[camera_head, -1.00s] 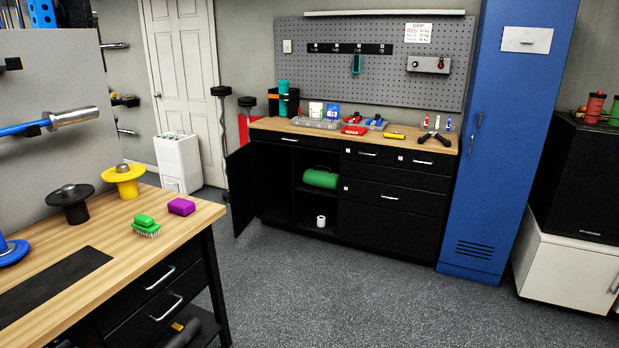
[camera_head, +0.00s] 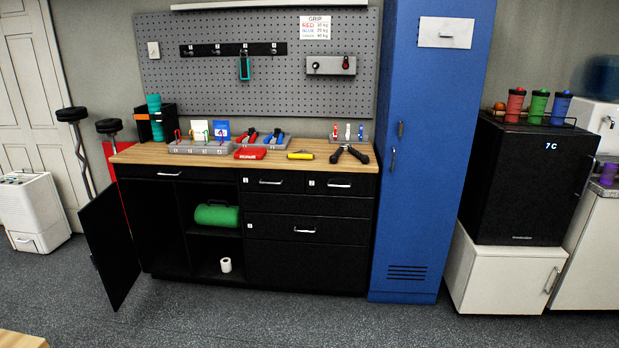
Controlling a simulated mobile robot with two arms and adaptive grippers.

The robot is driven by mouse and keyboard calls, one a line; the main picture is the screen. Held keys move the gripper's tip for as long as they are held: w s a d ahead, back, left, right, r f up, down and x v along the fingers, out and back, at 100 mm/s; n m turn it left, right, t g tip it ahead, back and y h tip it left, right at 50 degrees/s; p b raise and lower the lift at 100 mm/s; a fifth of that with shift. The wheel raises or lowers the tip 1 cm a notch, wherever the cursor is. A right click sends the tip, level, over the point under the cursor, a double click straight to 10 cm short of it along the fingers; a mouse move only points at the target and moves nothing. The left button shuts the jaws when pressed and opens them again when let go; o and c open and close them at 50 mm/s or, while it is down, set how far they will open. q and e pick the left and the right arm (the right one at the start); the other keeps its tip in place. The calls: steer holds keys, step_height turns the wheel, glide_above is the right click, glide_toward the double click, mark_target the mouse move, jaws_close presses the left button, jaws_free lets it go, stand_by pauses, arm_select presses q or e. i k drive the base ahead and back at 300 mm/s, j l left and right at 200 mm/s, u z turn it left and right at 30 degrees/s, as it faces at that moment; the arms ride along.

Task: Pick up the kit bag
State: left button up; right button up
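A green, rolled-shaped bag with a dark handle (camera_head: 217,214), which looks like the kit bag, lies on a shelf inside the open left part of the black cabinet (camera_head: 300,262). The cabinet's door (camera_head: 109,245) stands swung open at the left. Neither of my grippers is in view.
A white roll (camera_head: 226,265) stands on the cabinet floor below the bag. The wooden worktop (camera_head: 215,157) holds trays, grips and a red case (camera_head: 250,153). A blue locker (camera_head: 427,160) stands to the right. The grey floor (camera_head: 250,320) in front is clear; a wooden bench corner (camera_head: 18,340) shows lower left.

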mark_target(208, 214)
steer(key=i+u, duration=0.2)
steer(key=i, duration=0.3)
steer(key=i+u, duration=0.2)
steer(key=i, duration=0.3)
steer(key=i+l+u, duration=0.2)
steer(key=i, duration=0.25)
steer(key=i+l+u, duration=0.2)
steer(key=i, duration=0.3)
